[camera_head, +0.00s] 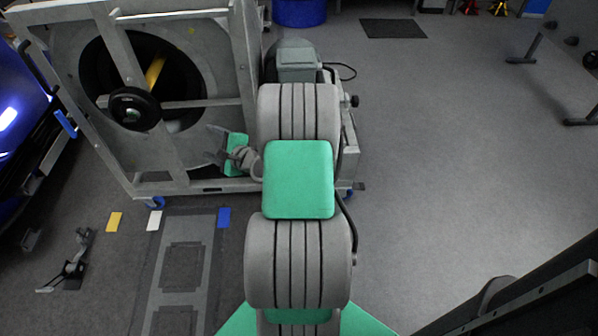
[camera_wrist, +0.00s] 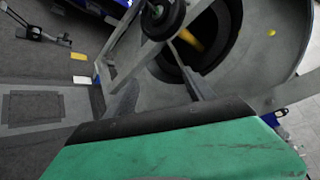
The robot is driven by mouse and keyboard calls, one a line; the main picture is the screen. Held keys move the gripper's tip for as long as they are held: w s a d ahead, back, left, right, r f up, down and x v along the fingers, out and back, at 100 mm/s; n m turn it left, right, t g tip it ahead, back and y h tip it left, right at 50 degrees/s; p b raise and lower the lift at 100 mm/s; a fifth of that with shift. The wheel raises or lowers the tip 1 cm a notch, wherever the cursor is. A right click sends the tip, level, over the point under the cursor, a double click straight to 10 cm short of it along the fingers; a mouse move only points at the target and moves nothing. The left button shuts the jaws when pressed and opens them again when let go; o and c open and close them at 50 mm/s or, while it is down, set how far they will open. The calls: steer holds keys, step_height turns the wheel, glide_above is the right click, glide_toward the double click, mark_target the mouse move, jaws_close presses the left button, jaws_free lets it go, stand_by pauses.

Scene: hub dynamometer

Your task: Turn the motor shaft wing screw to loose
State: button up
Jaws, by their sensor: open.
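I cannot make out the motor shaft wing screw for certain in either view. In the head view a grey motor (camera_head: 297,62) sits behind my arm on the right side of the metal frame. A small dark knob (camera_head: 354,101) sticks out to the right of my arm there; I cannot tell if it is the wing screw. My arm hides much of the area between motor and frame. My gripper (camera_head: 213,143) is open and empty, pointing left in front of the frame's right part. The frame's black round hub (camera_head: 135,109) also shows in the wrist view (camera_wrist: 163,17).
The metal frame (camera_head: 245,80) stands on wheels around a large drum with a dark opening. A blue car (camera_head: 25,100) is at the left. A small stand (camera_head: 75,265) is on the floor at lower left. Open floor (camera_head: 440,190) lies to the right.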

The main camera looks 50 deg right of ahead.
steer(key=s+d+f+m+g+h+b, duration=0.2)
steer(key=s+d+f+m+h, duration=0.5)
steer(key=s+d+m, duration=0.3)
steer(key=s+d+f+m+g+h+b, duration=0.25)
steer(key=s+d+f+m+h, duration=0.35)
steer(key=s+d+f+m, duration=0.4)
steer(key=w+d+r+p, duration=0.2)
steer(key=w+d, duration=0.3)
steer(key=w, duration=0.2)
steer(key=shift+r+m+t, duration=0.35)
steer(key=shift+m+t, duration=0.05)
steer(key=shift+t, duration=0.05)
steer(key=shift+c, duration=0.2)
jaws_close()
